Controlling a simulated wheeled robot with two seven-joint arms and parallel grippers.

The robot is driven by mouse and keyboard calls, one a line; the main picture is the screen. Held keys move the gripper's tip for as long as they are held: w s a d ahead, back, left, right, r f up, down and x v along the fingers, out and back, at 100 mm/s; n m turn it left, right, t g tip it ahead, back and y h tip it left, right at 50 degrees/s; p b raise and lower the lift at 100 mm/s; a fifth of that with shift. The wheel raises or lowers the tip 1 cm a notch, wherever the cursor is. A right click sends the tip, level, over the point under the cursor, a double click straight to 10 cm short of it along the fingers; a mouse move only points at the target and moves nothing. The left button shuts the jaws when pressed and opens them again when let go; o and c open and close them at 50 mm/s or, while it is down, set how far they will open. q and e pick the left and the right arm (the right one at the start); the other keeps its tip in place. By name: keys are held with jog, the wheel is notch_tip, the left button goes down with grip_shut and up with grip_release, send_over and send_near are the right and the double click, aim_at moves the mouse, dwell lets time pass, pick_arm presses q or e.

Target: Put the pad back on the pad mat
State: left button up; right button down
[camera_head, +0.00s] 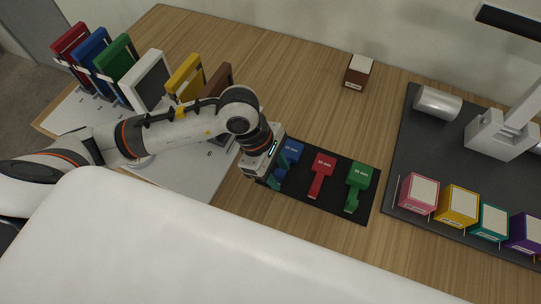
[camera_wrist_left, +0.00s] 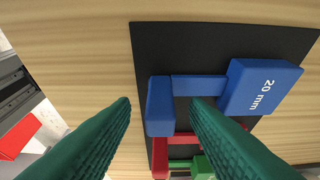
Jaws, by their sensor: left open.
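The black pad mat (camera_head: 338,206) lies on the wooden table, and it also shows in the left wrist view (camera_wrist_left: 215,48). A blue pad (camera_head: 293,150) marked 20 mm rests at its left end; in the left wrist view (camera_wrist_left: 262,86) it has a thick block, a thin neck and a smaller end block. A red pad (camera_head: 321,168) and a green pad (camera_head: 358,180) lie beside it on the mat. My left gripper (camera_head: 277,172) is open at the blue pad. In the wrist view, the small end block shows between the teal fingertips (camera_wrist_left: 160,105); contact cannot be told.
A rack of coloured panels, including a green one (camera_head: 116,59), stands at the left on a white board (camera_head: 190,178). A brown box (camera_head: 357,72) stands behind. At the right, a dark mat (camera_head: 400,158) bears a cylinder (camera_head: 437,104), a grey fixture (camera_head: 497,134) and several coloured boxes.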

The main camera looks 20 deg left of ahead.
pick_arm(q)
jog(key=b+v, duration=0.1)
jog(key=v, duration=1)
jog(key=shift+b, duration=0.4)
jog(key=shift+a, duration=0.1)
